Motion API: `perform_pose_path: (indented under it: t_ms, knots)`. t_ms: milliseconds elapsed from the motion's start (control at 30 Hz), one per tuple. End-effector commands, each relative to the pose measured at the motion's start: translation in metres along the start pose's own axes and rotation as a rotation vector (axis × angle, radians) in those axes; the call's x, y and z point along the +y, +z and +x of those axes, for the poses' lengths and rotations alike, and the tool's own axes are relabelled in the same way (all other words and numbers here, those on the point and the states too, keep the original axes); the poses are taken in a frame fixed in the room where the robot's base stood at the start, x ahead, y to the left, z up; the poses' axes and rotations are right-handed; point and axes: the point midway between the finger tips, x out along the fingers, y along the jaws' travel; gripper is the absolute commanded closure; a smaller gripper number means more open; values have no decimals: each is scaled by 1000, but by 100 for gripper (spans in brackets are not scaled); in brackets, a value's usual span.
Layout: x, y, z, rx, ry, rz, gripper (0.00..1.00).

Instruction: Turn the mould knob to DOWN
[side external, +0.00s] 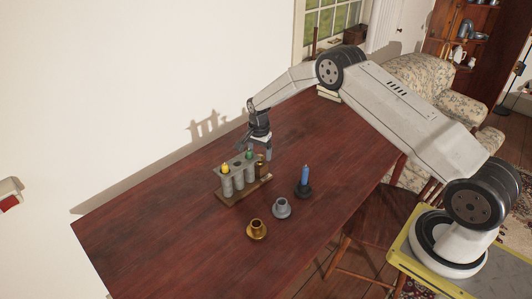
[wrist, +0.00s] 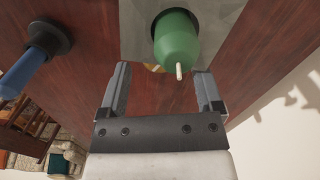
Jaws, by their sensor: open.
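The grey candle mould (side external: 239,183) stands on a wooden base on the table, with a yellow candle (side external: 225,168) and a green candle (side external: 249,155) in its tubes. A brass-coloured part (side external: 262,164), perhaps the knob, shows at its right end, partly hidden by my gripper (side external: 261,153). In the wrist view my gripper (wrist: 162,72) is open, its fingers apart and empty. The green candle (wrist: 177,38) with its pale wick is just beyond the fingertips. A sliver of yellow brass (wrist: 153,67) shows below it; the knob's setting cannot be read.
A blue candle (side external: 305,175) stands in a dark holder to the right of the mould. A grey holder (side external: 282,208) and a brass holder (side external: 257,231) stand empty in front. The table's left part (side external: 150,220) is clear; a wall (side external: 130,90) rises behind.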

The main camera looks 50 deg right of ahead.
Motion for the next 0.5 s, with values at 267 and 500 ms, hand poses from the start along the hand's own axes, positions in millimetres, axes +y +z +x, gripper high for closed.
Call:
perform_pose_path:
  t_ms: [267, 500]
  knots:
    - [0, 0, -30, 1, -2, 0, 16]
    - [0, 0, -59, 1, -2, 0, 16]
